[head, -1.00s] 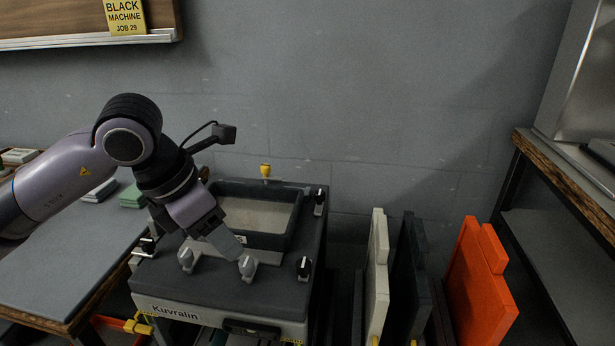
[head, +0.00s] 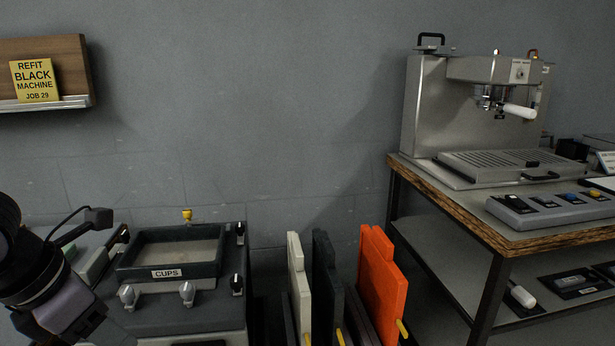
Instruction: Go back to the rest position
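My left gripper (head: 92,322) shows at the lower left in the head view, beside the front left corner of the dark machine (head: 210,318). Its fingertips are dark and hard to make out there, so I cannot tell whether it is open or shut. The machine has a tray labelled CUPS (head: 166,273) on top. Grey knobs (head: 187,292) stand along its front, and black knobs (head: 237,284) on its right side. The gripper appears apart from the knobs. My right gripper is not in view.
White (head: 297,270), dark (head: 326,275) and orange panels (head: 380,275) stand upright right of the machine. A yellow sign (head: 36,82) stands on a wall board.

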